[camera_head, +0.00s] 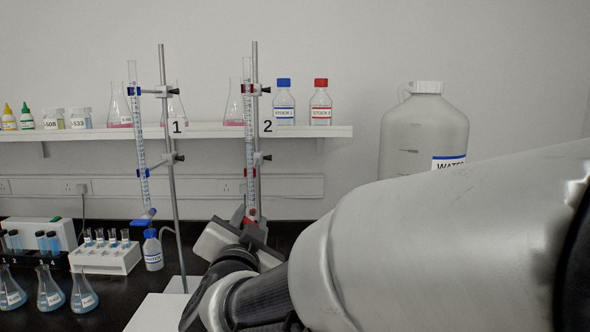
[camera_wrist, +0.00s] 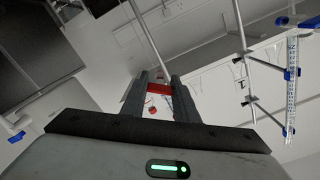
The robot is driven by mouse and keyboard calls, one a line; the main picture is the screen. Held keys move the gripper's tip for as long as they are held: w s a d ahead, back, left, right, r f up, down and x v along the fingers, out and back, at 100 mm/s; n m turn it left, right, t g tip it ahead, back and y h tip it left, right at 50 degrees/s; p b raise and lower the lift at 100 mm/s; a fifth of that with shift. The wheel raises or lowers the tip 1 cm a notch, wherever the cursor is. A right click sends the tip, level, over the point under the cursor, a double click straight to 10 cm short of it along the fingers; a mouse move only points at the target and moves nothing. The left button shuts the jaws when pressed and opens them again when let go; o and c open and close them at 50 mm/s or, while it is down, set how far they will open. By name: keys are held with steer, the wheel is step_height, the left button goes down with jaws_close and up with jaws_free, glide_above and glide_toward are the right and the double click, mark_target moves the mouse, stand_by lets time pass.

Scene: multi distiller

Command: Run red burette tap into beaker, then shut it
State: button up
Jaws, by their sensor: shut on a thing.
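The burette with red fittings (camera_head: 249,150) stands upright on the stand marked 2 in the head view. Its red tap (camera_head: 249,221) is low on the tube, partly covered by my gripper (camera_head: 245,226). In the wrist view the red tap (camera_wrist: 158,88) lies between the two dark fingers of my gripper (camera_wrist: 159,95), which are shut on it. Small red parts show just beyond it. I cannot tell how far the tap is turned or whether liquid runs. I cannot make out a beaker under this burette; my arm hides that area.
A burette with blue fittings (camera_head: 140,130) stands to the left, also in the wrist view (camera_wrist: 291,85). The shelf (camera_head: 220,131) carries bottles and flasks. A large water jug (camera_head: 424,130) stands right.

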stand_by(0.3)
steer(key=shift+w+d+f+m+b, duration=0.1)
steer(key=shift+f+m+b, duration=0.1)
steer(key=shift+m+b, duration=0.9)
steer(key=shift+o, duration=0.3)
steer(key=shift+r+m+b, duration=0.15)
steer(key=shift+m+b, duration=0.35)
steer(key=shift+b, duration=0.25)
steer(key=shift+r+m, duration=0.3)
steer(key=shift+f, duration=0.1)
